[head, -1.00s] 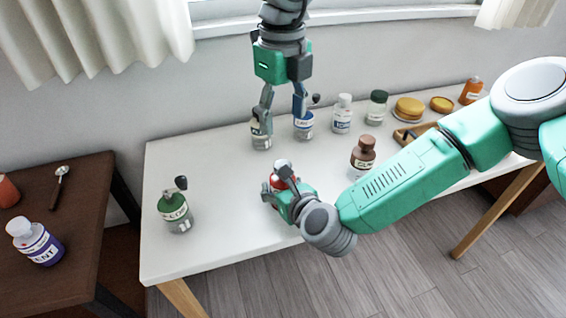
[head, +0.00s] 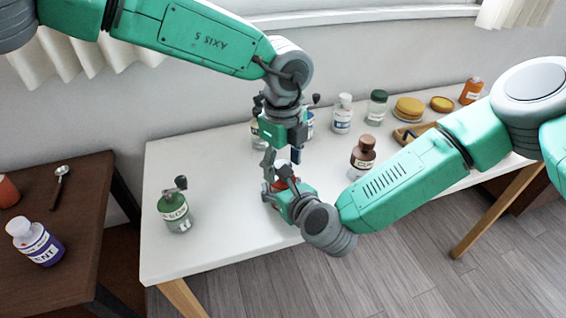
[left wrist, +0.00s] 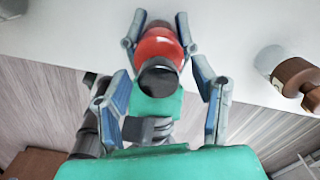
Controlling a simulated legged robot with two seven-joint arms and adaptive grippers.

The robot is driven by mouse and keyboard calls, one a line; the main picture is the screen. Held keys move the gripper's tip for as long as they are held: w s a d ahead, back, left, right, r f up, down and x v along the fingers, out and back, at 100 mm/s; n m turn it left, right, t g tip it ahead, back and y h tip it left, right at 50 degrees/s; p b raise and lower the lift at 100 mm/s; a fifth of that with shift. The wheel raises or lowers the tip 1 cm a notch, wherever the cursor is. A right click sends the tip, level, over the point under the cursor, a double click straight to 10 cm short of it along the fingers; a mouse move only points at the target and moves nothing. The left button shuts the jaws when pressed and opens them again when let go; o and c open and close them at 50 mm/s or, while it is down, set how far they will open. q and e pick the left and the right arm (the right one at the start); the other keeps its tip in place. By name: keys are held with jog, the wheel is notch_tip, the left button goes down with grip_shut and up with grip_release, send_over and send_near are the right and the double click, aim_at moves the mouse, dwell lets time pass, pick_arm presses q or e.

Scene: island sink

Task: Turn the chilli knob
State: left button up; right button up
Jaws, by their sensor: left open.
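The chilli bottle, a red round bottle (head: 284,171), stands near the front of the white table; its label is hidden. Its dark knob (left wrist: 158,79) faces the camera in the left wrist view. My right gripper (head: 279,186) has its fingers on both sides of the red bottle (left wrist: 160,46), seemingly touching it. My left gripper (head: 282,164) points down from above, open, over the bottle. In the left wrist view its fingers (left wrist: 162,74) lie on either side of the knob, with space between; whether they are level with it is unclear.
A white-capped bottle (head: 342,114), a green-capped jar (head: 376,108) and yellow tins (head: 408,107) line the back. White table (head: 215,250) is clear in front.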

pick_arm(q)
jog(key=c, duration=1.2)
jog(key=shift+o, duration=0.2)
jog(key=shift+m, duration=0.4)
jog(key=m, duration=1)
jog(key=o, duration=1.2)
jog(key=shift+c, duration=0.2)
